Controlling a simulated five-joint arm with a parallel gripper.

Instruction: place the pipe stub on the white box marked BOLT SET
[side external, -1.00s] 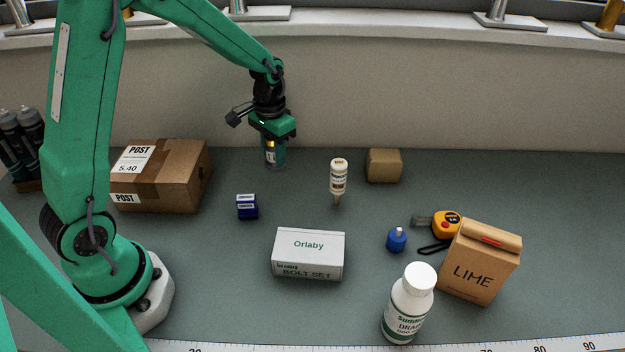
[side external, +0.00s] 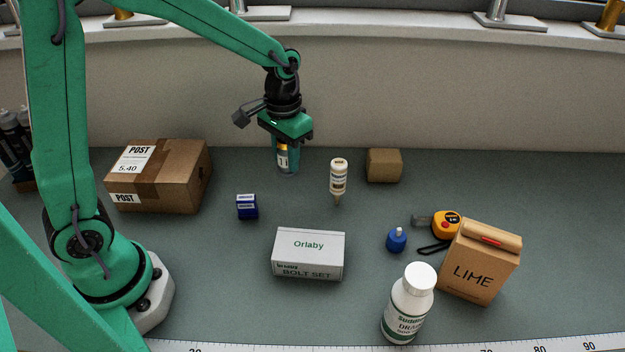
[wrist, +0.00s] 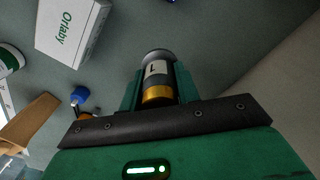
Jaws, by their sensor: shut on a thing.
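My gripper (side external: 287,155) is shut on the pipe stub (side external: 283,157), a short grey cylinder with a gold band and a white label. In the wrist view the pipe stub (wrist: 157,75) sits between the green fingers, its sides partly hidden by them. It hangs upright above the back of the bench. The white box marked BOLT SET (side external: 308,264) lies on the bench, nearer the camera and a little to the right of my gripper. Its top reads Orlaby and is bare. The box also shows at upper left in the wrist view (wrist: 78,28).
A small blue box (side external: 247,206) lies left of the white box. A cardboard parcel (side external: 160,178) is at left.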

